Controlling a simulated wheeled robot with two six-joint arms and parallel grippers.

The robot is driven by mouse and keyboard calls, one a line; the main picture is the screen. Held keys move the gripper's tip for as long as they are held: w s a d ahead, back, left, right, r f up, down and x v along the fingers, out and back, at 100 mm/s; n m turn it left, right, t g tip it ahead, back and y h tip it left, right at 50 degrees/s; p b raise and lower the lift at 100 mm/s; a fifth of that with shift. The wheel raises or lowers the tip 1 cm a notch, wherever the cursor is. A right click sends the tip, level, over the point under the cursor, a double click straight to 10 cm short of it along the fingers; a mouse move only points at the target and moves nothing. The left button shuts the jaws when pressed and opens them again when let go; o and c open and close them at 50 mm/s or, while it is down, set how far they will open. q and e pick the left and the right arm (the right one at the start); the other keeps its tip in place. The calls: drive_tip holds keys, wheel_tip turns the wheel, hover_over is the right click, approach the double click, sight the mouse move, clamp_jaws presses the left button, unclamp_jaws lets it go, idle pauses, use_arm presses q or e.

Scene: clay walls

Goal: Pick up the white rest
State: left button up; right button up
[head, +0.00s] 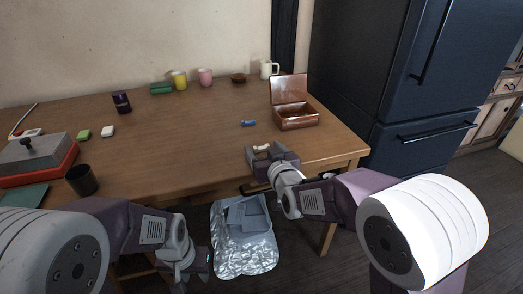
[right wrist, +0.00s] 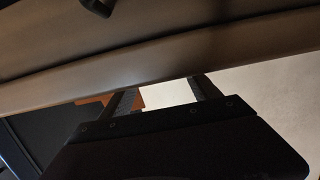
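A small white rest (head: 262,147) lies on the wooden table (head: 200,130) near its front edge, in the head view. My right gripper (head: 268,153) is at the table's front edge, just on the near side of the rest. Its fingers are apart, and they also show apart in the right wrist view (right wrist: 165,92). I cannot tell whether the rest lies between the fingertips; the pale patch between them in the wrist view may be wall. My left gripper (head: 190,262) is low in front of the table, with its fingers unclear.
A blue rest (head: 248,123) lies behind the white one. An open copper-brown box (head: 296,122) stands to the right. Cups line the back, a black cup (head: 81,180) stands at left. A silvery bag (head: 243,250) lies below the table edge.

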drive_tip(key=c, duration=1.3)
drive_tip(key=shift+r+p, duration=0.4)
drive_tip(key=shift+r, duration=0.15)
drive_tip(key=shift+c, duration=0.2)
wheel_tip(320, 180, up, 3)
drive_tip(key=shift+r+p, duration=0.1)
drive_tip(key=shift+p, duration=0.95)
drive_tip(key=s+d+r+p, duration=0.5)
drive_tip(key=d+r, duration=0.1)
drive_tip(key=d, duration=0.4)
drive_tip(key=shift+s+d+r, duration=0.15)
drive_tip(key=shift+s+r, duration=0.15)
drive_tip(key=shift+r, duration=0.05)
